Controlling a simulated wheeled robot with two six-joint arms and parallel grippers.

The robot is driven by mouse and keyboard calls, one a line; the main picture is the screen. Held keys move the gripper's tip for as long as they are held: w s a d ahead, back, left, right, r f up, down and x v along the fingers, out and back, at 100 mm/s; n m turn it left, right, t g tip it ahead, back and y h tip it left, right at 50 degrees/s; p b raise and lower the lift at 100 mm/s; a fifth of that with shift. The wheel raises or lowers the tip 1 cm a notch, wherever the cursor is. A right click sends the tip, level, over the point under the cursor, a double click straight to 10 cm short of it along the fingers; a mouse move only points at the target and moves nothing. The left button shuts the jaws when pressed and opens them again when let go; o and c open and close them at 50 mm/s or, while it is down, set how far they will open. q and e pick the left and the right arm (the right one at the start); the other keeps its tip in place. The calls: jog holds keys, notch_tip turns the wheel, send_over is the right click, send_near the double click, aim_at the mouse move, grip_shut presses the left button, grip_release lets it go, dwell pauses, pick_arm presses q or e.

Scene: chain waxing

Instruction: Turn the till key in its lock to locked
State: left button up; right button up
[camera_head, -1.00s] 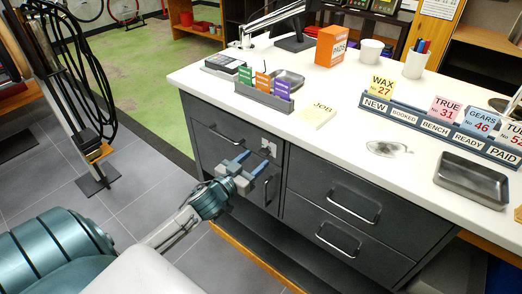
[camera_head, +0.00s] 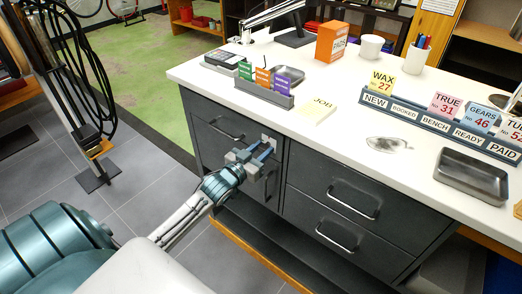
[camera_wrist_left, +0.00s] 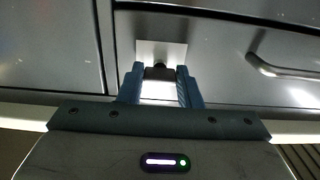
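The till key (camera_wrist_left: 160,73) shows in the left wrist view as a small dark piece in front of a pale square lock plate (camera_wrist_left: 175,50) on the dark cabinet front. In the head view the lock plate (camera_head: 268,140) is near the top right corner of the left door or drawer front. My left gripper (camera_head: 268,149) is at the lock, its two blue fingers on either side of the key. In the wrist view the key fills the gap between the fingertips (camera_wrist_left: 160,75), and the fingers look shut on it. The key's turn angle cannot be made out. My right gripper is out of view.
The white counter (camera_head: 340,125) overhangs the lock just above. Drawer handles (camera_head: 350,207) stick out to the right, and another handle (camera_head: 226,131) is up left. Floor is clear left of the cabinet.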

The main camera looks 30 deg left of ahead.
pick_arm(q)
jog(key=c, duration=0.4)
